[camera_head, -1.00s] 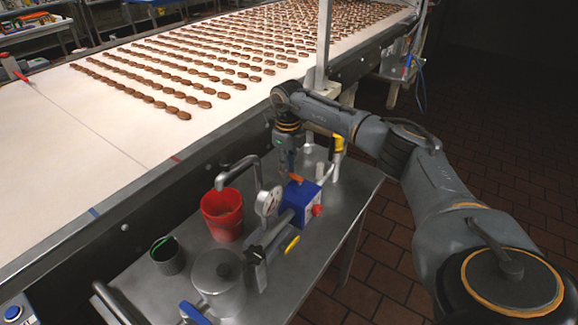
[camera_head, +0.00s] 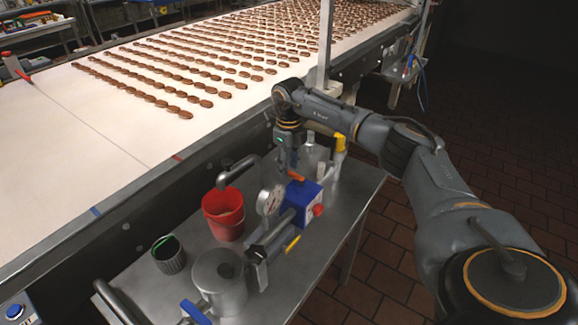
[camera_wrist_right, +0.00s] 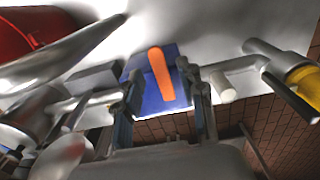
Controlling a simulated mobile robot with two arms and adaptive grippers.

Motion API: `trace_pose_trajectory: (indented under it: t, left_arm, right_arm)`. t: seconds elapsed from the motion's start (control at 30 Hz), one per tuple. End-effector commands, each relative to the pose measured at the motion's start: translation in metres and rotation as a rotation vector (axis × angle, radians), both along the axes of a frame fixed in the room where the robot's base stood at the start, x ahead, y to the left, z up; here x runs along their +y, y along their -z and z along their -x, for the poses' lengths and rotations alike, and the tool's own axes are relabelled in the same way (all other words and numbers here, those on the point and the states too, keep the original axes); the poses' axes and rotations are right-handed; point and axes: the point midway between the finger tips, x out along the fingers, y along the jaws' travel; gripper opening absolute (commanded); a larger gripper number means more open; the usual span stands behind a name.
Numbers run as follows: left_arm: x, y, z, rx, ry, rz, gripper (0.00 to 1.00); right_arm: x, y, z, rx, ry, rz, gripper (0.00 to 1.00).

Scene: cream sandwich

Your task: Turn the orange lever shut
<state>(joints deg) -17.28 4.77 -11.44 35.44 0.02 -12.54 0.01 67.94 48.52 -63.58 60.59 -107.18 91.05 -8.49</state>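The orange lever (camera_head: 296,175) sits on top of a blue box (camera_head: 301,196) on the steel side table. In the right wrist view the lever (camera_wrist_right: 160,74) lies over the blue box (camera_wrist_right: 150,103), between the two fingers and ahead of them. My right gripper (camera_head: 289,163) points down just above the lever. My left gripper is not in view.
A red bucket (camera_head: 223,214), a pressure gauge (camera_head: 270,200), a steel pot (camera_head: 218,280), a dark cup (camera_head: 168,254) and pipes crowd the steel table (camera_head: 330,228). A conveyor (camera_head: 60,185) with rows of brown sandwiches runs behind. Bare tiled floor lies to the right.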

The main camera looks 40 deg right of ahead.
Motion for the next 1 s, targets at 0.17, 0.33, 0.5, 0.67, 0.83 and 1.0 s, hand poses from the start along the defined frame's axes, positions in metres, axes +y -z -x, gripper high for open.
trace_pose_trajectory:
  t: [0.17, 0.33, 0.5, 0.67, 0.83, 1.0]
  left_arm:
    - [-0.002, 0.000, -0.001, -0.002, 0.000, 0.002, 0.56]
    - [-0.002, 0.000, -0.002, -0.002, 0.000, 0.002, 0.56]
    - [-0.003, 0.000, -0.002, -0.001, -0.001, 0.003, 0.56]
    - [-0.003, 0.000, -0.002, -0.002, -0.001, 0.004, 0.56]
    - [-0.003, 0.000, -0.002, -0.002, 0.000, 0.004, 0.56]
    - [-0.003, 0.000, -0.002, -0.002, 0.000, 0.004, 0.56]
  right_arm:
    - [0.000, -0.032, -0.001, -0.006, -0.001, 0.000, 0.40]
    - [0.000, -0.069, -0.002, -0.006, -0.001, 0.000, 0.40]
    - [0.000, -0.098, -0.001, -0.004, -0.001, 0.000, 0.40]
    - [0.000, -0.112, -0.001, -0.002, -0.001, -0.001, 0.40]
    - [0.000, -0.115, -0.001, -0.002, -0.001, -0.001, 0.40]
    - [0.000, -0.115, 0.000, -0.002, -0.001, -0.001, 0.40]
